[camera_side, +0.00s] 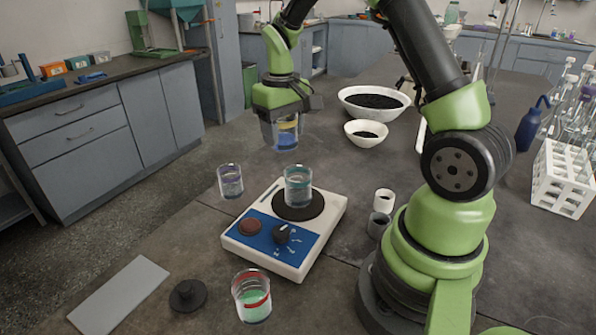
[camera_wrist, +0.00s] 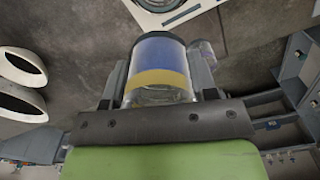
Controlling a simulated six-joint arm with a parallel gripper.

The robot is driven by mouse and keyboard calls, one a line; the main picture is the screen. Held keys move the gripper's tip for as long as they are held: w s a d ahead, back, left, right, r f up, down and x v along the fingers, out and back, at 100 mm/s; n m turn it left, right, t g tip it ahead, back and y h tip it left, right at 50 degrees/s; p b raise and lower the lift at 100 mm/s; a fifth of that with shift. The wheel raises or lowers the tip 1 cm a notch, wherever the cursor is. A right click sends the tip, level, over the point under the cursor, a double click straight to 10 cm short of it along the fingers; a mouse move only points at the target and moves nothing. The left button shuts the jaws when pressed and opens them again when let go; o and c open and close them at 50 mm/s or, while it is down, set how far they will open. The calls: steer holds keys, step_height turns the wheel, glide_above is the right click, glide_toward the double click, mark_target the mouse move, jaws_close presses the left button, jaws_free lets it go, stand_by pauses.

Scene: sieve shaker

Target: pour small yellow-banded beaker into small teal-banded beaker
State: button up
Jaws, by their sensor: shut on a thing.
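My gripper (camera_side: 282,117) is shut on the small yellow-banded beaker (camera_side: 286,138), a clear beaker with blue contents, and holds it in the air, roughly upright. In the wrist view the yellow-banded beaker (camera_wrist: 158,70) fills the space between the fingers of my gripper (camera_wrist: 160,85). The small teal-banded beaker (camera_side: 298,186) stands on the dark round plate of the white and blue device, below and slightly right of the held beaker in the side view. I cannot clearly make out the teal-banded beaker in the wrist view.
The white and blue device (camera_side: 325,232) has a knob in front. A purple-banded beaker (camera_side: 230,181) stands left of it, and a red-banded beaker (camera_side: 252,297) with green contents in front. Two white bowls (camera_side: 374,101) (camera_side: 366,141) stand behind. A grey plate (camera_side: 120,296) lies front left.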

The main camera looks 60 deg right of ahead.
steer(key=s+d, duration=0.4)
steer(key=d, duration=0.3)
steer(key=f, duration=0.8)
steer(key=shift+w+d+f, duration=0.1)
steer(key=shift+d+f, duration=0.15)
steer(key=shift+f, duration=0.15)
steer(key=shift+a, duration=0.1)
steer(key=a+r+h, duration=0.5)
steer(key=r+h, duration=0.3)
steer(key=shift+s, duration=0.2)
steer(key=shift+a+f+t+h, duration=0.2)
steer(key=shift+t+h, duration=0.1)
steer(key=shift+h, duration=0.3)
